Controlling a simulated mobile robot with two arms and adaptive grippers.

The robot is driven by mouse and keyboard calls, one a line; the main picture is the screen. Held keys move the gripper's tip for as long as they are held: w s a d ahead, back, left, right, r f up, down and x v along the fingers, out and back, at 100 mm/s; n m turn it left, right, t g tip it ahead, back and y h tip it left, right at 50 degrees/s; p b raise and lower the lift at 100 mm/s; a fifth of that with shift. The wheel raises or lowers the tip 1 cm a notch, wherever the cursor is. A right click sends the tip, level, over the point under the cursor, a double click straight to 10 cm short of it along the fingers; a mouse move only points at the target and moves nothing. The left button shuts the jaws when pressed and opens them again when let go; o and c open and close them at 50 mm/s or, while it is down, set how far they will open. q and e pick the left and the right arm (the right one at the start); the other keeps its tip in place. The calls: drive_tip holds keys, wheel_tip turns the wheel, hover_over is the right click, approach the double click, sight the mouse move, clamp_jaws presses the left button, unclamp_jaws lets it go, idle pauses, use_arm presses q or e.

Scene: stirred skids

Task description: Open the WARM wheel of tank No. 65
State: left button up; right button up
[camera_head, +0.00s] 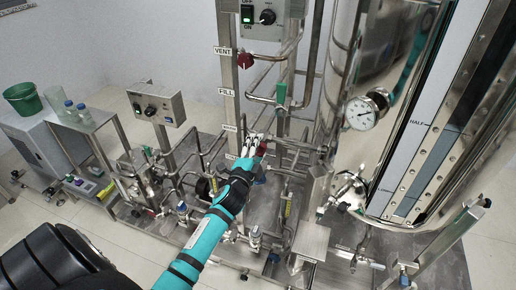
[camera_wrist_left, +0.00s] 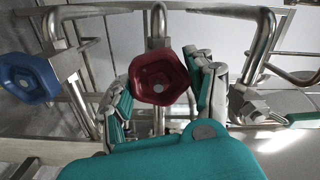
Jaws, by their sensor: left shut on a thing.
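My left gripper (camera_head: 254,142) reaches into the pipework of the skid. In the left wrist view its fingers (camera_wrist_left: 162,92) are on both sides of a dark red wheel (camera_wrist_left: 158,78) and closed on it. The wheel has a hollow, many-sided face and sits in front of a bent steel pipe. In the head view the gripper mostly hides this wheel. A blue wheel (camera_wrist_left: 27,78) is to its left in the left wrist view, apart from the fingers. Small labels by the gripper (camera_head: 231,128) are too small to read, and no tank number is legible. My right gripper is out of view.
Another red wheel (camera_head: 245,61) is by the VENT label (camera_head: 223,51), above the FILL label (camera_head: 227,91). A green handle (camera_head: 281,94) is above right of the gripper. The steel tank (camera_head: 345,165) with a gauge (camera_head: 361,113) stands to the right. Pipes crowd the gripper.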

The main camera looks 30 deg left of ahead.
use_arm(q)
drive_tip(key=n+p, duration=0.1)
drive_tip(key=n, duration=0.4)
drive_tip(key=shift+n+p, duration=0.3)
drive_tip(key=shift+n, duration=0.1)
drive_tip(key=shift+n+p, duration=0.45)
drive_tip(key=shift+n, duration=0.75)
drive_tip(key=shift+a+n+p, duration=0.1)
drive_tip(key=shift+n+p, duration=0.35)
drive_tip(key=shift+n, duration=1.05)
drive_tip(key=shift+f, duration=0.1)
drive_tip(key=o, duration=0.9)
drive_tip(key=shift+o, duration=1.3)
drive_tip(key=shift+s, duration=0.15)
drive_tip(key=v, duration=1.1)
drive_tip(key=shift+s, duration=0.4)
